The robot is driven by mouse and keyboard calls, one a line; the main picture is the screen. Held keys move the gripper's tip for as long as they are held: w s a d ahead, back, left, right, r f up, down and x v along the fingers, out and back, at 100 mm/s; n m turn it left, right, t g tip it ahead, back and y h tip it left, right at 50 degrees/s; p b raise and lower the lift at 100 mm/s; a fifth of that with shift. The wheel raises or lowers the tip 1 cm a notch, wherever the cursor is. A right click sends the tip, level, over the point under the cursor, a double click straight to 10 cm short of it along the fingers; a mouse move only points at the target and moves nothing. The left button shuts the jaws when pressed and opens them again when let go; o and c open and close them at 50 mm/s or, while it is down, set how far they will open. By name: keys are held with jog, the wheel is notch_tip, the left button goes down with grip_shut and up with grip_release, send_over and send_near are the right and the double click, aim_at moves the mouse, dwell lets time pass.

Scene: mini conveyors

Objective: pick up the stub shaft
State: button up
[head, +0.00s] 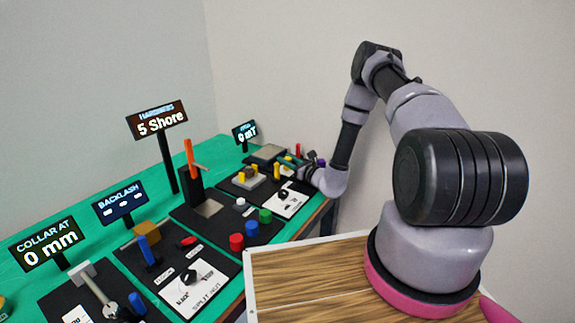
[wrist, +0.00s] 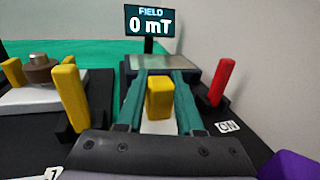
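My gripper (wrist: 158,82) points over the station under the FIELD sign, its two teal fingers apart. A yellow upright block (wrist: 160,98) stands between the fingers, with a gap on each side. No part is clearly recognisable as the stub shaft. A short brown round piece (wrist: 38,68) sits on a pale block at the left of the wrist view, with yellow posts beside it. A grey rod (head: 95,287) lies at the collar station in the head view. My gripper (head: 304,167) is small and partly hidden there, at the far end of the bench.
A red post (wrist: 221,82) stands right of the fingers. The FIELD sign (wrist: 150,21) reads 0 mT behind a grey plate (wrist: 163,62). The green bench (head: 110,203) carries several stations, signs and coloured buttons. A wooden-topped surface (head: 310,275) lies in front of it.

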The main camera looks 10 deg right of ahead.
grip_shut()
